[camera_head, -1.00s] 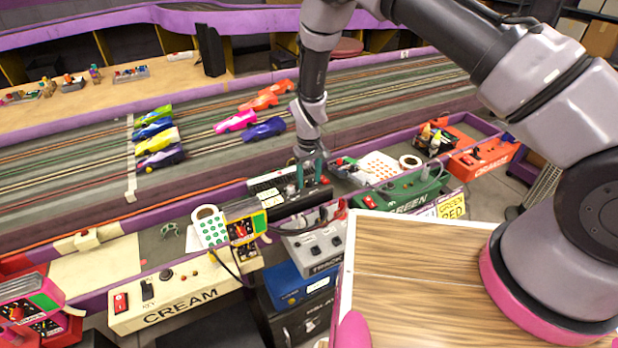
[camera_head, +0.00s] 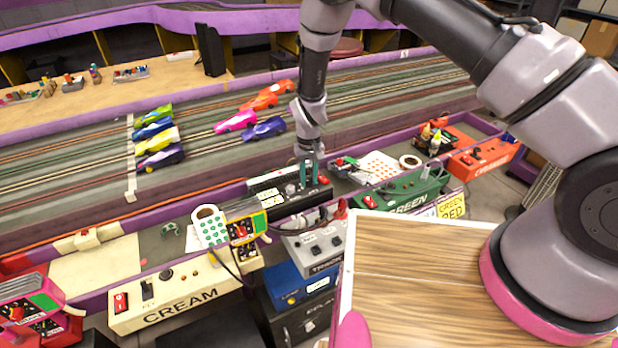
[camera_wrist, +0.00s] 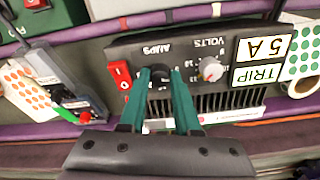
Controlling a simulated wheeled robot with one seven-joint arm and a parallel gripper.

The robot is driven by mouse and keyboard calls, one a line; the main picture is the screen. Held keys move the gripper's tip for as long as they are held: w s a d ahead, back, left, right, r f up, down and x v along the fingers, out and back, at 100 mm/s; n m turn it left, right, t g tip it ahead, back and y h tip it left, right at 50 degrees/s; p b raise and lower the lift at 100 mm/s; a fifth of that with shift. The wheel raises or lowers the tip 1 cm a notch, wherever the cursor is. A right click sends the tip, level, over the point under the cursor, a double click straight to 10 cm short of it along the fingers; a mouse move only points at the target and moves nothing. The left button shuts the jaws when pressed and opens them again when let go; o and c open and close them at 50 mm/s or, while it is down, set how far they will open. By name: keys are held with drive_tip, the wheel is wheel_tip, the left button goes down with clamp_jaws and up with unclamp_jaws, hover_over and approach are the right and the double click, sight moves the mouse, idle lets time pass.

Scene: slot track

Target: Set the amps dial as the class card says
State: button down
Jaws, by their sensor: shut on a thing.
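The black power supply (camera_head: 265,189) stands on the purple-edged counter beside the track. In the wrist view its front (camera_wrist: 124,48) carries the words AMPS and VOLTS. My gripper (camera_wrist: 160,76) has its two green fingers on either side of the dark amps dial (camera_wrist: 159,88), shut on it. The fingers hide much of the dial's scale, and I cannot read its setting. The pale volts dial (camera_wrist: 211,69) is just to the right. My gripper (camera_head: 309,174) also shows over the supply in the head view. I cannot tell which sign is the class card.
A red switch (camera_wrist: 121,75) sits left of the amps dial. A TRIP label (camera_wrist: 257,75) and a 5 A label (camera_wrist: 264,47) are at the right. A grey TRACK box (camera_head: 318,246), a green box (camera_head: 400,190) and a yellow GREEN/RED sign (camera_head: 452,206) stand close by.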

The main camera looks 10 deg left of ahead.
sight(309, 180)
drive_tip(key=m, duration=0.6)
idle(0.6)
drive_tip(key=c, duration=0.6)
unclamp_jaws()
wheel_tip(309, 180, up, 11)
drive_tip(key=shift+f, duration=0.1)
